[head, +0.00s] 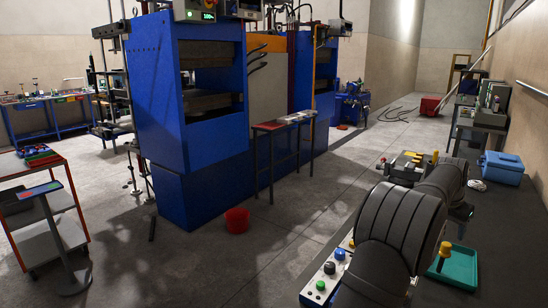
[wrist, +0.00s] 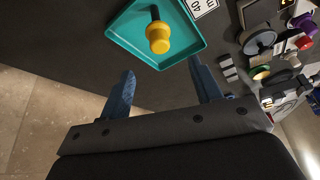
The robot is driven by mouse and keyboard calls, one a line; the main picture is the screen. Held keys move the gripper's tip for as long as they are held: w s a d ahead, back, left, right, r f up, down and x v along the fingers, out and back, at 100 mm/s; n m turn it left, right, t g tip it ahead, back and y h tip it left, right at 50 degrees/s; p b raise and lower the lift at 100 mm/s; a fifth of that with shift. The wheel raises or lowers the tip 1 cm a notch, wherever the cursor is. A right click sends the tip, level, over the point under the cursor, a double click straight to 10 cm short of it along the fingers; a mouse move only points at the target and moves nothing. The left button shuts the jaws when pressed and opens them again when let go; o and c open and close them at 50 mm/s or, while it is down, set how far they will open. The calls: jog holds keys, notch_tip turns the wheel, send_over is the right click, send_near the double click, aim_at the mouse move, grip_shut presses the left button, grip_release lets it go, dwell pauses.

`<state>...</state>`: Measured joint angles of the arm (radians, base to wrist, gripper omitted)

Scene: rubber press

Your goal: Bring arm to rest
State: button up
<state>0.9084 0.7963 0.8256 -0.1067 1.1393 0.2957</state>
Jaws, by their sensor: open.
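My arm (head: 400,230) stands in the right foreground of the head view, its dark grey links bent over the dark bench. My gripper (wrist: 162,86) shows in the wrist view with its two blue fingers spread wide and nothing between them. It is apart from the teal tray (wrist: 190,52), which lies beyond the fingertips. A yellow-headed piece with a dark stem (wrist: 158,38) is in that tray. In the head view the tray (head: 462,270) and the yellow piece (head: 445,249) are right of my arm. The fingers cannot be made out in the head view.
A control box (head: 329,276) with green and blue buttons is at the bench's front left. A blue box (head: 501,167) stands farther back on the bench. Assorted small items (wrist: 262,42) crowd the wrist view's right side. Large blue presses (head: 190,110) and a red bucket (head: 237,220) stand across the floor.

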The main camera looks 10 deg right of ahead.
aim_at(449, 244)
jog(key=x, duration=1)
jog(key=shift+f, duration=0.3)
notch_tip(449, 244, up, 5)
jog(key=shift+s+d+f, duration=0.1)
jog(key=shift+f, duration=0.05)
jog(key=s+d+r, duration=0.1)
jog(key=s+r, duration=0.6)
jog(key=s, duration=0.5)
jog(key=s+a+f+m+g, duration=0.1)
jog(key=s+a+f+m, duration=0.1)
jog(key=s+a, duration=1.5)
jog(key=shift+s+a+f+m, duration=0.15)
jog(key=shift+a+f+m, duration=0.3)
jog(key=shift+a, duration=1.1)
jog(key=shift+s+r, duration=0.1)
